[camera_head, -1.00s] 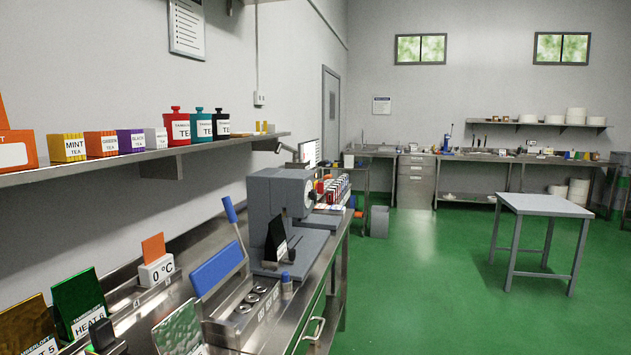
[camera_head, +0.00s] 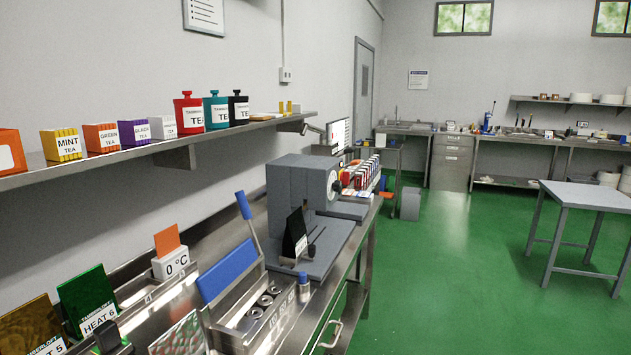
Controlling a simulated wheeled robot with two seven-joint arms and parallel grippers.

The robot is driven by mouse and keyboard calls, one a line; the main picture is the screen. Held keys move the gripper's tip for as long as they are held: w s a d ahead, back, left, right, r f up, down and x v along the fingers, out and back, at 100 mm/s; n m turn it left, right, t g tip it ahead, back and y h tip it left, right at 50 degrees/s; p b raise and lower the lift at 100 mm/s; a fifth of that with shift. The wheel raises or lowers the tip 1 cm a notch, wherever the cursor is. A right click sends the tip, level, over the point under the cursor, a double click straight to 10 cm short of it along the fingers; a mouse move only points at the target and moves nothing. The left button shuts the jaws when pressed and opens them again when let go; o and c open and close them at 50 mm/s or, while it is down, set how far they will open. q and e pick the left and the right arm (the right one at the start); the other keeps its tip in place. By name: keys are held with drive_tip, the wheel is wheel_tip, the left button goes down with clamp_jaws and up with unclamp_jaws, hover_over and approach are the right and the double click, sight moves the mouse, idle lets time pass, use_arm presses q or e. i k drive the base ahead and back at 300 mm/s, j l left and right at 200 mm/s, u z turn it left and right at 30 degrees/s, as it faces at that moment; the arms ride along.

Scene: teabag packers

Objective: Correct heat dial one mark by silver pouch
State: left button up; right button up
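A silver, mirror-like pouch (camera_head: 181,337) stands at the bottom edge of the view, partly cut off; no label on it shows. A green pouch (camera_head: 88,297) stands to its left above a "HEAT 6" card (camera_head: 99,319). A gold pouch (camera_head: 30,328) stands further left by a card ending in "5" (camera_head: 50,347). The grey machine (camera_head: 293,187) on the bench has a round dial-like disc (camera_head: 333,188) on its right side; its marks are too small to read. A black pouch (camera_head: 294,229) stands on the machine's base. Neither of my grippers is in view.
A steel sealer with a raised blue lever (camera_head: 228,275) stands on the bench before the machine. A "0 °C" block (camera_head: 171,263) sits behind. Tea boxes and canisters line the shelf (camera_head: 225,134). The green floor (camera_head: 440,270) right of the bench is clear up to a grey table (camera_head: 590,196).

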sight(337, 184)
drive_tip(key=i+l+u, duration=0.75)
drive_tip(key=l, duration=0.25)
drive_tip(key=i+l+u, duration=0.25)
drive_tip(key=l, duration=0.2)
drive_tip(key=i+l+u, duration=0.25)
drive_tip(key=l, duration=0.2)
drive_tip(key=l+u, duration=0.3)
drive_tip(key=l, duration=0.2)
drive_tip(key=i+l+u, duration=0.1)
drive_tip(key=l+u, duration=0.15)
drive_tip(key=l, duration=0.25)
drive_tip(key=l+u, duration=0.25)
drive_tip(key=l, duration=0.3)
